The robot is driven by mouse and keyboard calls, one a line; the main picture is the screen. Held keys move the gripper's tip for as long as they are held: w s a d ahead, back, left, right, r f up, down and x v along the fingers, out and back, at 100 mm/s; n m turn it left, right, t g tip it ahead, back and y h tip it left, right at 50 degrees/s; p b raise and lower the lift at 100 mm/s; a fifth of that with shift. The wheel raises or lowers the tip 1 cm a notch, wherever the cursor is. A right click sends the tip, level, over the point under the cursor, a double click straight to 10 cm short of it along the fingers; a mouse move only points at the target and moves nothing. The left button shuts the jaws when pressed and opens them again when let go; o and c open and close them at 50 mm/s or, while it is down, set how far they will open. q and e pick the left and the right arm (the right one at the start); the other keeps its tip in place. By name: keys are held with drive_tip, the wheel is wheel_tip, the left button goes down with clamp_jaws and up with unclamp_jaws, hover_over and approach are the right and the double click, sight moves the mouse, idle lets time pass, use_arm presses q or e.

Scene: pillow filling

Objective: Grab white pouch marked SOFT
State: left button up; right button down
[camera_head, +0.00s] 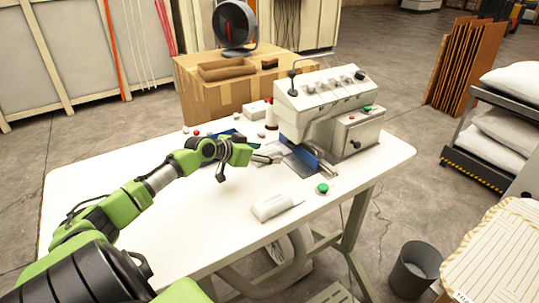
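A small white pouch-like item (272,207) lies on the white table near its front edge. Any marking on it is too small to read, so I cannot tell whether it says SOFT. My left gripper (246,169) is above the table, behind and a little left of this item and apart from it. Its fingers look spread apart, with nothing visible between them. My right gripper is not in view.
A white sewing machine (325,98) stands at the table's back right. A green button (322,188) sits right of the pouch-like item. A grey bin (415,268) and a rack with white pillows (497,138) stand to the right. The table's left front is clear.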

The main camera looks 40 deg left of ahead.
sight(270, 152)
use_arm(q)
drive_tip(key=x, duration=0.3)
drive_tip(key=shift+w+d+r, duration=0.1)
drive_tip(key=shift+d+r, duration=0.05)
drive_tip(key=shift+r, duration=0.05)
drive_tip(key=shift+a+f, duration=0.25)
drive_tip(key=shift+s+a+r, duration=0.1)
drive_tip(key=shift+s+a, duration=0.1)
drive_tip(key=shift+s, duration=0.4)
drive_tip(key=shift+w+d, duration=0.35)
drive_tip(key=shift+w, duration=0.05)
drive_tip(key=c, duration=1.1)
drive_tip(key=shift+a+r, duration=0.1)
drive_tip(key=shift+c, duration=0.4)
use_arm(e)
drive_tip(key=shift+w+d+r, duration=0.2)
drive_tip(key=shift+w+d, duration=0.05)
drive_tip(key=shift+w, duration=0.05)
use_arm(q)
drive_tip(key=shift+s+a, duration=0.1)
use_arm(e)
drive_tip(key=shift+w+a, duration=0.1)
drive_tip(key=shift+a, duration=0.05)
